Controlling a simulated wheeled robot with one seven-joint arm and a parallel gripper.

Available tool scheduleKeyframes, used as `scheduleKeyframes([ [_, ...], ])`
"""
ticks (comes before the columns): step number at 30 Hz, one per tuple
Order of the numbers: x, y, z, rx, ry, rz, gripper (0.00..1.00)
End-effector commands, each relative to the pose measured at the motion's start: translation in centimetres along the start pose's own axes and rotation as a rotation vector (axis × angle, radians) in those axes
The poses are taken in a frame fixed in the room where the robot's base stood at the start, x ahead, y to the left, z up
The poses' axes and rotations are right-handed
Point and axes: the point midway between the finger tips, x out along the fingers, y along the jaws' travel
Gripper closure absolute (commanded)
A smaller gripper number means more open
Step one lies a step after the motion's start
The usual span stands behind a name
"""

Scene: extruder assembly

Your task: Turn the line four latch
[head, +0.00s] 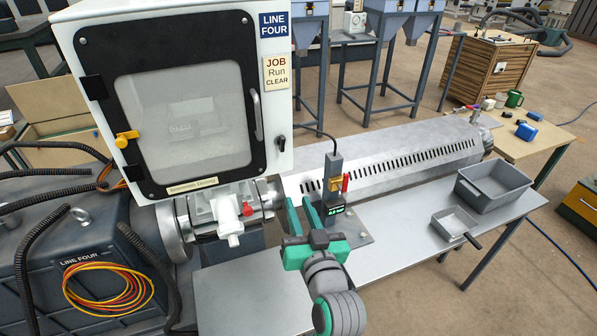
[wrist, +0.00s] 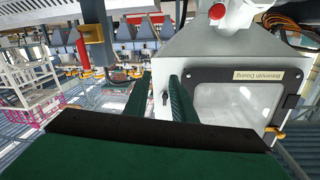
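The white LINE FOUR cabinet (head: 180,12) has a black-framed window door. A small black latch (head: 281,143) sits on its face right of the door. In the wrist view the picture is upside down, and the latch (wrist: 165,98) shows between my two green fingers. A yellow catch (head: 126,138) is on the door's left side. My gripper (head: 302,205) is open and empty, below and right of the latch in the head view. The fingers look apart from the latch; the exact gap cannot be told.
A grey upright post (head: 333,170) with a red handle and small display stands close right of my gripper. White and metal fittings (head: 232,215) sit below the cabinet. A long vented metal barrel (head: 410,150) runs right. Grey trays (head: 493,185) rest on the bench.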

Motion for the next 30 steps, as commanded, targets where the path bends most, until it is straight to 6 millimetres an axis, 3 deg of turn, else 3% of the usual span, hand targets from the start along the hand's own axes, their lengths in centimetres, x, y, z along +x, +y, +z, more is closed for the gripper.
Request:
scheduleKeyframes([
  [1, 0.5, -0.1, -2.2, -0.019, 0.012, -0.019, 0.77],
  [3, 1.0, -0.5, -4.3, -0.042, 0.013, -0.043, 0.77],
  [9, 1.5, -1.2, -8.3, -0.094, 0.013, -0.090, 0.77],
  [19, 2.5, -1.6, -9.4, -0.112, 0.008, -0.106, 0.77],
  [30, 6.2, -2.0, -9.4, -0.112, 0.008, -0.107, 0.77],
])
